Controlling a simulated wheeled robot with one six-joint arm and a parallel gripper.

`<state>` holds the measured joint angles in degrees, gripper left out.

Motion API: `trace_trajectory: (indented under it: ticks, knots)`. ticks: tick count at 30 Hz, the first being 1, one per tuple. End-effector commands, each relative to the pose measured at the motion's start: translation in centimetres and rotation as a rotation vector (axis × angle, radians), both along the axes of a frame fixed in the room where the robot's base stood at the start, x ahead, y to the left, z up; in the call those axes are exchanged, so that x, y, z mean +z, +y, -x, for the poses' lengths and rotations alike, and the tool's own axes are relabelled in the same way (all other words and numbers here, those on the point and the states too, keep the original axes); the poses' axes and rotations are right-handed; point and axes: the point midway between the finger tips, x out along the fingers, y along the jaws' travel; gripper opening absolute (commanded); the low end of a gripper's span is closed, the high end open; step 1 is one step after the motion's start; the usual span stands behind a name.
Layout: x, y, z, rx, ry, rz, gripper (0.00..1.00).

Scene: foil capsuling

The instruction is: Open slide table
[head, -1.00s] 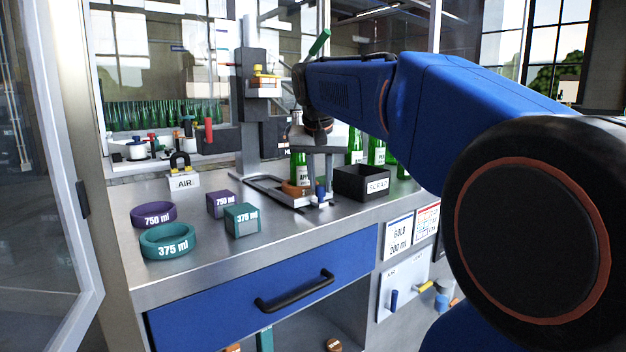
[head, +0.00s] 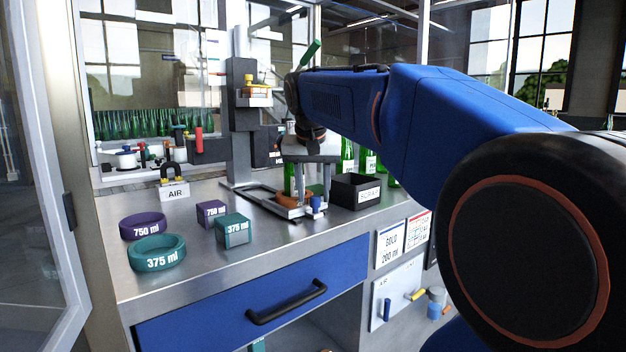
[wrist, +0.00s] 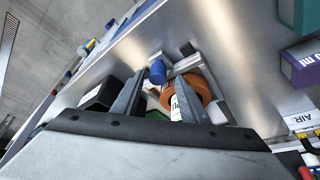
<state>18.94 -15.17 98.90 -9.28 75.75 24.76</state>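The slide table (head: 262,203) is a metal frame on the bench at the foot of the grey column stand. A blue knob (head: 316,204) stands at its front end, with an orange ring (wrist: 196,86) beside it. The blue knob also shows in the wrist view (wrist: 157,72). My gripper (head: 311,178) points down over the front part of the slide table. In the wrist view its two fingers (wrist: 158,92) are apart, with the knob just beyond their tips. A green bottle (head: 290,180) stands close behind the gripper, partly hidden. Whether a finger touches anything I cannot tell.
A black scrap box (head: 345,192) sits right of the slide table, with green bottles (head: 367,161) behind. Purple (head: 143,226) and teal (head: 158,253) rings and cubes (head: 233,231) lie on the left bench. A blue drawer (head: 240,310) is below. The front middle bench is clear.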

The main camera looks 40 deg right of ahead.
Motion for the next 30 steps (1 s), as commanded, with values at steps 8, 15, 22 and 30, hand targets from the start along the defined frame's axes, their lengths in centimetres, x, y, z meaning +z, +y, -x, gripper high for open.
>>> trace_trajectory:
  ticks: [8, 15, 22, 30]
  knots:
    - [3.3, 0.9, 0.9, 0.001, -0.004, 0.001, 0.40]
    - [7.8, 2.2, 2.3, 0.001, -0.003, 0.001, 0.40]
    - [12.0, 3.4, 3.5, 0.002, -0.003, 0.001, 0.40]
    - [15.2, 4.3, 4.5, 0.000, -0.002, 0.001, 0.40]
